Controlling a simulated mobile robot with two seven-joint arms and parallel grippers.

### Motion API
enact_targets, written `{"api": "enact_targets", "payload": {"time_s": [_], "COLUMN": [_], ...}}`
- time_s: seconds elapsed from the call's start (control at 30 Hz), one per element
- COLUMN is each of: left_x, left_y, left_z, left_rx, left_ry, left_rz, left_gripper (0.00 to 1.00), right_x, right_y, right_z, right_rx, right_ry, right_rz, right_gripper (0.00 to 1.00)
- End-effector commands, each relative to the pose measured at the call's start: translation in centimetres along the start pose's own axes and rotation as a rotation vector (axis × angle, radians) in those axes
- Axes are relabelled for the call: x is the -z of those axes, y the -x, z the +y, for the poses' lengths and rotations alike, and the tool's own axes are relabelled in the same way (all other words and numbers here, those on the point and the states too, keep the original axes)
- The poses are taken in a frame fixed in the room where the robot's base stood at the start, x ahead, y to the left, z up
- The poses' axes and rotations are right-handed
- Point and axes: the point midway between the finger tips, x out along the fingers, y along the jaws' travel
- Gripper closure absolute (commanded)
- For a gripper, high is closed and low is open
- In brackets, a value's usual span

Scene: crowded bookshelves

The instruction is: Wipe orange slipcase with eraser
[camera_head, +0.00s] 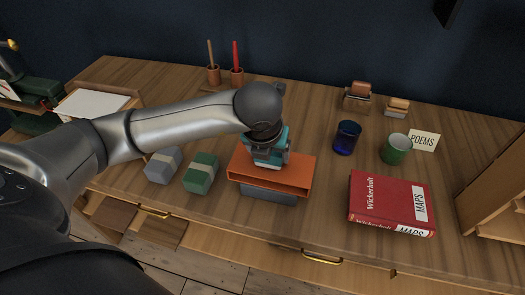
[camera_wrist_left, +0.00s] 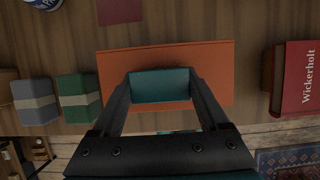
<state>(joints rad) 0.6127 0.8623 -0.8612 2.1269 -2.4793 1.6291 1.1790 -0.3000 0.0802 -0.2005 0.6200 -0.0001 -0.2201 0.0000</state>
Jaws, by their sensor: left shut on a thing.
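The orange slipcase (camera_head: 299,176) lies flat near the front middle of the desk, its open side facing the front, on top of a grey-blue block (camera_head: 268,194). My left gripper (camera_head: 267,147) is above the slipcase's top face, shut on the teal eraser. In the left wrist view the eraser (camera_wrist_left: 160,88) sits between the two dark fingers, over the middle of the orange slipcase (camera_wrist_left: 215,62). Its pale underside appears to be at the slipcase's top; I cannot tell whether it touches. My left arm hides part of the desk behind. My right gripper is not in view.
A grey box (camera_head: 163,166) and a green box (camera_head: 202,172) stand left of the slipcase. A red book (camera_head: 385,203) lies to its right. A blue glass (camera_head: 347,138), a green mug (camera_head: 397,148) and a POEMS card (camera_head: 424,141) are behind. Pencil holders (camera_head: 237,77) stand at the back.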

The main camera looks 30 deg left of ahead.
Motion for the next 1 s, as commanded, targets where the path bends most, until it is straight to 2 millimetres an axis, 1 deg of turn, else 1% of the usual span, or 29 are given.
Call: {"api": "enact_targets", "payload": {"time_s": [0.03, 0.1, 0.2, 0.47, 0.73, 0.83, 1.0], "left_x": [0.1, 0.1, 0.1, 0.1, 0.2, 0.2, 0.1], "left_y": [-0.1, -0.2, -0.2, -0.2, -0.3, -0.2, -0.1], "left_z": [-0.7, -1.3, -2.0, -2.9, -5.2, -5.7, -5.7], "left_rx": [0.004, 0.004, 0.003, 0.003, 0.004, 0.004, 0.001], "left_ry": [-0.001, -0.001, 0.0, 0.0, -0.002, -0.001, -0.001], "left_rz": [-0.001, 0.0, 0.0, 0.0, 0.001, 0.001, 0.002], "left_gripper": [0.67, 0.67, 0.67, 0.67, 0.67, 0.67, 0.67], "right_x": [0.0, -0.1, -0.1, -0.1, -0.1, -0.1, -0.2], "right_y": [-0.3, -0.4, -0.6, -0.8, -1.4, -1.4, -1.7], "right_z": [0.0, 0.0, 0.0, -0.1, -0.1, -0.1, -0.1], "right_rx": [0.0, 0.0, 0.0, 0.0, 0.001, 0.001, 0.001], "right_ry": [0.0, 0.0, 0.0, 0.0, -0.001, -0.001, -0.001], "right_rz": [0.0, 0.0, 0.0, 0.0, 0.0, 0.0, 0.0], "right_gripper": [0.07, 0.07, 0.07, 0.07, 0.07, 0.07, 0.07]}}
